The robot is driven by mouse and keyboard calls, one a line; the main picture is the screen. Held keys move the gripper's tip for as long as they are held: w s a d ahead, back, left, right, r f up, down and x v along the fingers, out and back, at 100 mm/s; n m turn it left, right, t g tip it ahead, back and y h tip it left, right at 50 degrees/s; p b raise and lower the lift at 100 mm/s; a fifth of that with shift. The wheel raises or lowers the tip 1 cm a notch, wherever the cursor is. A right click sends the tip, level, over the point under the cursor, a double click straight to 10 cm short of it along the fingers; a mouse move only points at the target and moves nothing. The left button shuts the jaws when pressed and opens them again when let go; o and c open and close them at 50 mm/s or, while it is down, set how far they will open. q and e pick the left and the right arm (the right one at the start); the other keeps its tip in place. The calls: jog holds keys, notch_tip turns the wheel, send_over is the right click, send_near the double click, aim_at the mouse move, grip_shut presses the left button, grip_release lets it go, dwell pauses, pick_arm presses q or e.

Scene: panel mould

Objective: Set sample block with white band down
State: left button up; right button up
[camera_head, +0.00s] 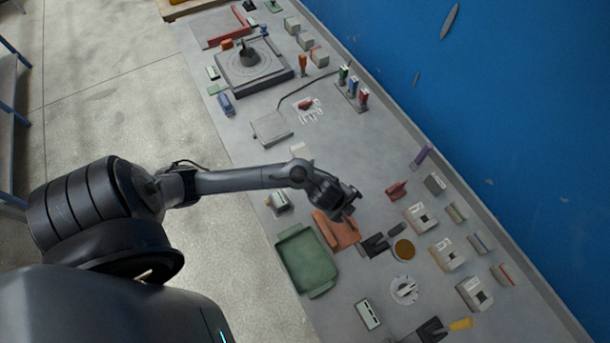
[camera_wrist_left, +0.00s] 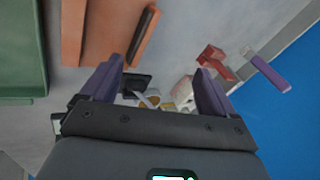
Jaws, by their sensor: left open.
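My left gripper (camera_head: 347,205) is in the middle of the head view, over the bench beside an orange tray (camera_head: 335,232). In the left wrist view, its two purple fingers (camera_wrist_left: 155,92) stand apart with nothing held between them. I cannot pick out a sample block with a white band for certain. Small blocks with coloured bands lie along the right side: one greenish (camera_head: 455,212), one blue (camera_head: 480,243) and one red (camera_head: 503,274). A plain grey block (camera_head: 435,184) lies above them. My right gripper does not show.
A green tray (camera_head: 292,287) lies left of the orange one. A red piece (camera_head: 397,190) and a purple piece (camera_head: 421,157) lie near the blue wall (camera_head: 500,90). Several pale slotted blocks stand at the right. Bare bench (camera_head: 350,135) lies beyond the gripper.

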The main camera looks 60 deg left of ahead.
pick_arm(q)
jog(key=s+r+n, duration=0.5)
jog(key=s+n, duration=0.1)
jog(key=s, duration=0.1)
jog(key=s+d+r+n+g, duration=0.1)
jog(key=s+r+n, duration=0.4)
jog(key=s+n, duration=0.2)
jog(key=shift+s+g+y, duration=0.3)
jog(key=shift+s+y, duration=0.1)
jog(key=shift+s, duration=0.4)
jog(key=shift+r, duration=0.1)
